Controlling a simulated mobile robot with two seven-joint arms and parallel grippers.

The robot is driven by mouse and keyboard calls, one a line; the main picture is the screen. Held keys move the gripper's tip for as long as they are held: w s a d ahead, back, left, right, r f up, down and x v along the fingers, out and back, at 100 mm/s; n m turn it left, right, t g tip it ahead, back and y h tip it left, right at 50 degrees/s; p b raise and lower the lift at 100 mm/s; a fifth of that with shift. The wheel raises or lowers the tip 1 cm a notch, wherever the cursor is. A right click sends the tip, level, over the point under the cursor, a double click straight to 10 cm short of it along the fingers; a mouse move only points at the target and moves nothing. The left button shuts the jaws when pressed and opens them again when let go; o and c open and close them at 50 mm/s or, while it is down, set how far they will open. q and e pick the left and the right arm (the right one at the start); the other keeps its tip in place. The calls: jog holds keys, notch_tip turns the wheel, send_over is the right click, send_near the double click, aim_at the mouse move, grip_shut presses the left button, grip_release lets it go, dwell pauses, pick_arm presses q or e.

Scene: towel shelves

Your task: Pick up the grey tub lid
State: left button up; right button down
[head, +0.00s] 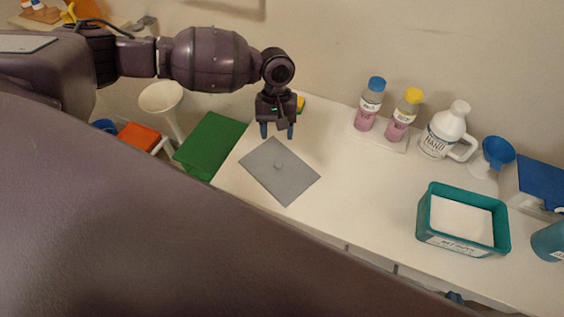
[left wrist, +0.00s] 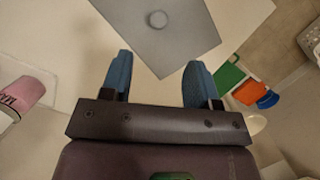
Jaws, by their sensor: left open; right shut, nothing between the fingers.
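The grey tub lid (head: 293,182) lies flat on the white counter, a flat rectangle with a small round knob in its middle. In the left wrist view the lid (left wrist: 178,50) shows beyond the fingertips, its knob near the top of the picture. My left gripper (head: 277,131) is open and empty, pointing down above the counter behind the lid. Its two blue fingers also show in the left wrist view (left wrist: 157,75), apart, with nothing between them. My right gripper is in neither view.
A green panel (head: 210,145) is left of the lid. On the counter at right stand two pink bottles (head: 369,104) (head: 403,115), a white jug (head: 442,132), a blue funnel (head: 497,152) and a teal tub (head: 423,222) with white contents. The counter between lid and tub is clear.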

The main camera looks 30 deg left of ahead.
pick_arm(q)
send_over(278, 164)
jog(key=w+a, duration=0.1)
jog(key=w, duration=0.1)
jog(key=x, duration=0.3)
jog(key=a+x, duration=0.1)
jog(key=shift+w+d+f, duration=0.1)
jog(key=shift+w+f, duration=0.15)
jog(key=shift+f, duration=0.25)
jog(key=x, duration=0.4)
jog(key=shift+s+d+f, duration=0.15)
jog(key=shift+d+f, duration=0.2)
jog(key=shift+d, duration=0.05)
jog(key=shift+f, duration=0.2)
jog(key=c, duration=0.7)
grip_shut()
